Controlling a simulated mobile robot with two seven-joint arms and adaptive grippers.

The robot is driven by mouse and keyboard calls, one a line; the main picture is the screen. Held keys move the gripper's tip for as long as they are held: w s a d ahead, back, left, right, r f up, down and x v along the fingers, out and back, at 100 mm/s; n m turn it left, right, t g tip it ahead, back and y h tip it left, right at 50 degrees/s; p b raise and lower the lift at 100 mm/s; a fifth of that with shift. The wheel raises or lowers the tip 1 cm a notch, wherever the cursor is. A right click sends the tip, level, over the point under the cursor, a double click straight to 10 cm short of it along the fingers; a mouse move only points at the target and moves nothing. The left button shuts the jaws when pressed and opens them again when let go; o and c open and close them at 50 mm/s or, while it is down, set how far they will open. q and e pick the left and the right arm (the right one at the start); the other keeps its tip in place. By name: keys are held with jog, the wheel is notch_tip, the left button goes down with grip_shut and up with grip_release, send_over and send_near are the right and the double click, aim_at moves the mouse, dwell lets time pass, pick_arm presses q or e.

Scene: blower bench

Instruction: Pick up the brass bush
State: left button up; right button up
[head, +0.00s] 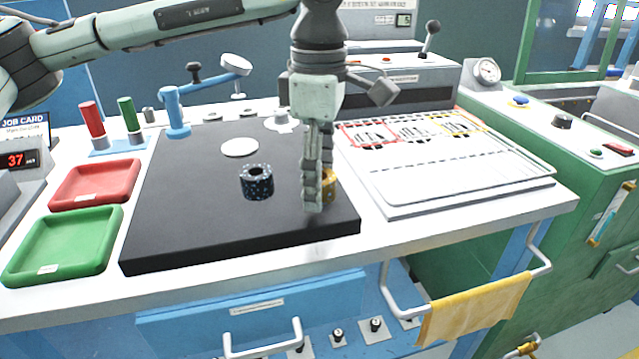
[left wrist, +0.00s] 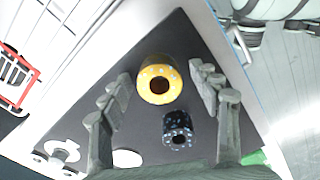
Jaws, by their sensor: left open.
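The brass bush (head: 328,184) is a yellow ring-shaped part with pale spots, standing on the black mat (head: 190,185). In the head view it is mostly hidden behind my left gripper (head: 313,190). In the left wrist view the brass bush (left wrist: 159,80) lies between the two spread fingers of my left gripper (left wrist: 163,90), with a gap on both sides. The gripper points down, open and empty. A dark blue-black speckled bush (head: 256,181) stands to its left on the mat; it also shows in the left wrist view (left wrist: 177,130). My right gripper is not in view.
A white disc (head: 239,147) lies on the mat behind the dark bush. A red tray (head: 95,186) and a green tray (head: 62,246) sit at the left. A white board (head: 450,170) with outlined areas lies to the right. The mat's front left is clear.

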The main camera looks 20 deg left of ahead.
pick_arm(q)
jog(key=shift+c, duration=0.4)
jog(key=shift+r, duration=0.1)
grip_shut()
